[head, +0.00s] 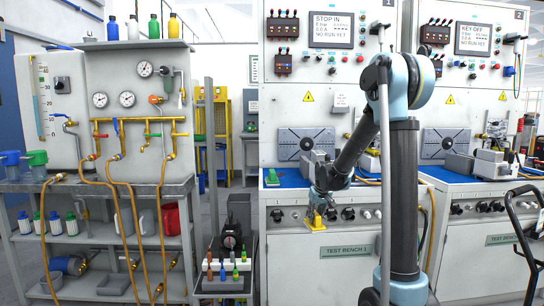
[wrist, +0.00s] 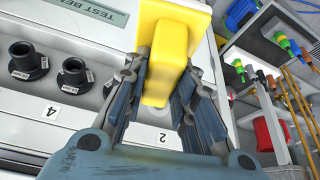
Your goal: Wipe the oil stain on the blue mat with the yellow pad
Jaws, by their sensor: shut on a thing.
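The yellow pad (head: 315,222) is held at my gripper (head: 320,205), in front of the panel of Test Bench 1. In the wrist view the yellow pad (wrist: 168,50) is a thick block between the two fingers of my gripper (wrist: 163,80), which is shut on it. The blue mat (head: 291,182) shows as a blue strip on the bench top, above and behind the gripper. My arm covers part of it. I cannot make out an oil stain on it.
A green-topped item (head: 272,177) and a grey block (head: 317,157) stand on the bench top. Black knobs (wrist: 72,75) line the bench front near my gripper.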

